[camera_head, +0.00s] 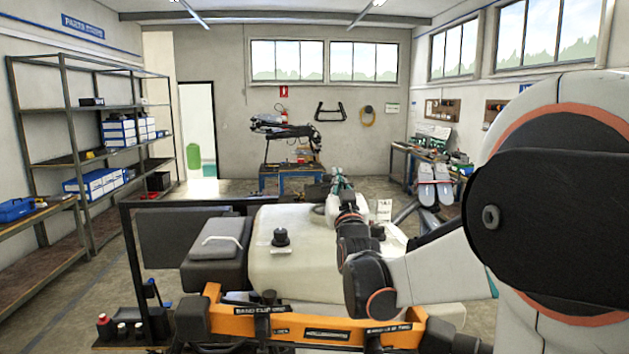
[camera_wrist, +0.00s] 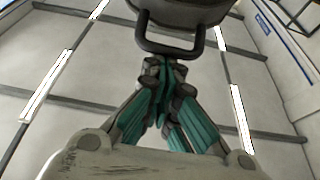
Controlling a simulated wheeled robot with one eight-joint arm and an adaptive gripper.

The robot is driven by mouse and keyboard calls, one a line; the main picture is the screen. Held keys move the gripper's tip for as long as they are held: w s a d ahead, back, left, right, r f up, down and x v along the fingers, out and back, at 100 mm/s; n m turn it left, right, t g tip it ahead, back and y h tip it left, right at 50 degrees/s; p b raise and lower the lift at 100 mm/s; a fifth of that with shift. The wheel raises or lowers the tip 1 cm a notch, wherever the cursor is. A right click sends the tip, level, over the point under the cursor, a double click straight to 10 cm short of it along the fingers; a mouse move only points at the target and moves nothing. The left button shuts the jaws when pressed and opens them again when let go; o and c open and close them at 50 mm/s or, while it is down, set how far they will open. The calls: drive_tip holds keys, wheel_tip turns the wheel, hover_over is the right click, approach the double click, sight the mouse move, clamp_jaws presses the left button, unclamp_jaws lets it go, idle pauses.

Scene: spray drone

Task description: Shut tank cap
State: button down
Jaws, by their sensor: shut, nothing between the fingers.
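The white tank (camera_head: 300,262) sits in the drone frame in the middle of the head view. My gripper (camera_head: 341,176) is above its far side, with the arm reaching in from the right. In the wrist view my gripper (camera_wrist: 162,68) has its teal fingers together with nothing between them. A dark round cap (camera_wrist: 188,12) with a loop handle (camera_wrist: 170,48) is at the top of the wrist view. The fingertips appear close to the handle's lower bar; I cannot tell if they touch. In the head view the cap is largely hidden or too small to make out.
A small black knob (camera_head: 281,237) stands on the tank top, left of my arm. A dark grey block (camera_head: 215,253) is left of the tank. The orange frame bar (camera_head: 310,328) crosses in front. Shelves (camera_head: 92,150) line the left wall, with open floor before them.

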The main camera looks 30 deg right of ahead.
drive_tip(key=f+b, duration=0.1)
drive_tip(key=f, duration=0.2)
drive_tip(key=s+f+b, duration=0.1)
drive_tip(key=f+b, duration=0.1)
drive_tip(key=f, duration=0.1)
drive_tip(key=s+a+f+b, duration=0.1)
drive_tip(key=f+b, duration=0.1)
drive_tip(key=f, duration=0.1)
drive_tip(key=shift+s+a, duration=0.1)
drive_tip(key=shift+s, duration=0.1)
drive_tip(key=shift+s+a+f+b, duration=0.1)
drive_tip(key=shift+s+f+b, duration=0.25)
drive_tip(key=shift+f+b, duration=0.3)
drive_tip(key=shift+r, duration=0.1)
